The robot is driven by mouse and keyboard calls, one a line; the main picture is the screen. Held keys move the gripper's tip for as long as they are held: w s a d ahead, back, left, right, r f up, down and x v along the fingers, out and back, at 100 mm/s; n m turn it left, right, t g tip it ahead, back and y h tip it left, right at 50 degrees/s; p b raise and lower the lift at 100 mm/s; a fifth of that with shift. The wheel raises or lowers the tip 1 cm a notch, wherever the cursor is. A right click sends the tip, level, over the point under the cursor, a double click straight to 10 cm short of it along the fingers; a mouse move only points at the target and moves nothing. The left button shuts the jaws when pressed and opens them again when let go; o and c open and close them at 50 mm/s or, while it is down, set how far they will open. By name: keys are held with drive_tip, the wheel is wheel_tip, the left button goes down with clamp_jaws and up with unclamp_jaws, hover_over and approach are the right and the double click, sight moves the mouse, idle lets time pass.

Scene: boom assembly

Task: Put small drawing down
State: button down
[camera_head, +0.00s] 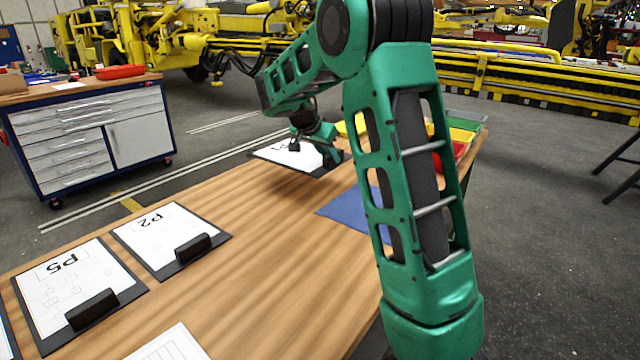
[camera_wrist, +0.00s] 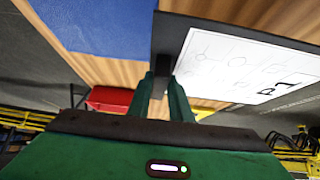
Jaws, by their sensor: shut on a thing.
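The small drawing is a white sheet (camera_head: 290,153) on a dark clipboard, near the far edge of the wooden table (camera_head: 262,230). In the wrist view the sheet (camera_wrist: 240,66) fills the upper right, with faint shapes and a label starting with P. My gripper (camera_head: 327,152) is shut on the clipboard's dark edge by its clip; the fingers (camera_wrist: 165,82) meet it in the wrist view. A dark shadow on the wood in front suggests the clipboard is slightly raised; the exact gap is unclear. My arm hides part of the table's right side.
Clipboards P5 (camera_head: 70,290) and P2 (camera_head: 168,238) lie at the table's left, with another sheet (camera_head: 170,345) at the front. A blue mat (camera_head: 345,213) and a red bin (camera_head: 459,153) are at the right. The table's middle is clear.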

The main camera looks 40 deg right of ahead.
drive_tip(key=shift+w, duration=0.3)
hover_over(360, 205)
wheel_tip(360, 205, down, 7)
wheel_tip(360, 205, down, 4)
drive_tip(key=shift+s+r, duration=0.1)
drive_tip(key=shift+r, duration=0.1)
drive_tip(key=shift+f, duration=0.25)
drive_tip(key=shift+s+f, duration=0.1)
drive_tip(key=shift+f, duration=0.05)
drive_tip(key=c, duration=1.6)
unclamp_jaws()
drive_tip(key=shift+f, duration=0.1)
drive_tip(key=shift+a, duration=0.1)
